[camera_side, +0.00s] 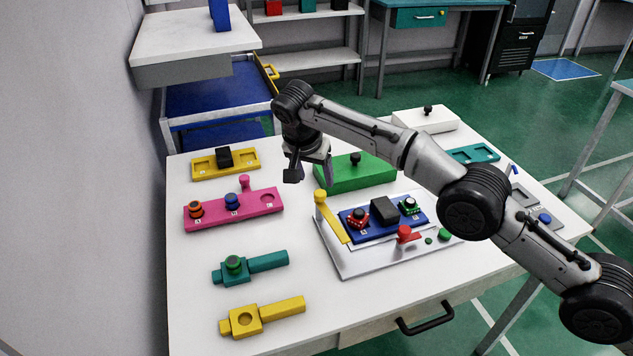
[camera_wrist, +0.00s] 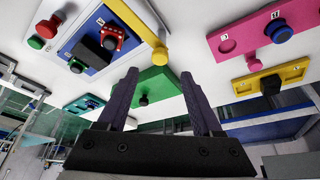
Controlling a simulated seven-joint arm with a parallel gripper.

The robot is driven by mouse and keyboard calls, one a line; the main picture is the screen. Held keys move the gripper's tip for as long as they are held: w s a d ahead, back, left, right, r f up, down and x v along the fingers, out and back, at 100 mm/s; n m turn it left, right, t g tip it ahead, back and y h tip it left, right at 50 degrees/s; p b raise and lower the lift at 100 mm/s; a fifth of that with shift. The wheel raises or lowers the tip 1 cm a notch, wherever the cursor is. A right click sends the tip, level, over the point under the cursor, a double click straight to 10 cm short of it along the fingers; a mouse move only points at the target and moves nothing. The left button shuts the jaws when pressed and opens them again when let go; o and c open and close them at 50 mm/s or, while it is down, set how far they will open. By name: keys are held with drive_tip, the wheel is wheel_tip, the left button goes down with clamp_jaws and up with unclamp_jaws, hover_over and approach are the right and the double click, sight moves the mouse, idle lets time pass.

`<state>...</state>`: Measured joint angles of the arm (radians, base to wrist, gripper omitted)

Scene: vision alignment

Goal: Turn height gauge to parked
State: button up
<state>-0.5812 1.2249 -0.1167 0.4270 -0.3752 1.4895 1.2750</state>
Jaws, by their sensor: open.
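No label marks the height gauge. A yellow lever (camera_side: 332,217) with a round yellow head stands at the left of a white board (camera_side: 350,263), its bar slanting toward the board's front. The lever (camera_wrist: 134,22) also shows in the wrist view, at top centre. A red-topped lever (camera_side: 405,235) sits at the board's front. I cannot tell which is the gauge, nor where parked is. My gripper (camera_side: 311,176) is open and empty, pointing down above the table, behind the yellow lever and left of the green block (camera_side: 365,177). In the wrist view its fingers (camera_wrist: 158,80) are apart.
A blue block (camera_side: 376,232) with knobs and a black piece sits on the white board. A pink block (camera_side: 262,202) with pegs and a yellow block (camera_side: 240,165) lie to the left. Teal (camera_side: 267,261) and yellow (camera_side: 282,310) pieces lie at front left. Bare table separates these.

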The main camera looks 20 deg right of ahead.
drive_tip(key=shift+a+r, duration=0.1)
drive_tip(key=shift+r, duration=0.15)
drive_tip(key=shift+c, duration=0.2)
drive_tip(key=shift+c, duration=1.1)
drive_tip(key=s+a+f+g, duration=0.1)
drive_tip(key=s+a+f+y, duration=0.1)
drive_tip(key=f, duration=0.1)
drive_tip(key=s+a+f+g+y, duration=0.1)
drive_tip(key=shift+s+f+g, duration=0.3)
drive_tip(key=shift+s+f, duration=0.1)
drive_tip(key=c, duration=0.7)
drive_tip(key=s+d+f+g+y, duration=0.1)
drive_tip(key=s+d+f+m+g+y, duration=0.1)
drive_tip(key=y, duration=0.1)
drive_tip(key=shift+s+m+g, duration=0.15)
drive_tip(key=shift+m+g, duration=0.15)
drive_tip(key=shift+g, duration=0.1)
clamp_jaws()
drive_tip(key=w+d+r+m+y, duration=0.1)
drive_tip(key=d+r+m+y, duration=0.2)
drive_tip(key=d, duration=0.5)
drive_tip(key=w+d+r+m+y, duration=0.1)
drive_tip(key=d+m+y, duration=0.35)
drive_tip(key=d, duration=0.25)
hover_over(350, 229)
drive_tip(key=shift+t+h, duration=0.35)
drive_tip(key=shift+t, duration=0.05)
wheel_tip(350, 229, down, 7)
drive_tip(key=shift+f, duration=0.1)
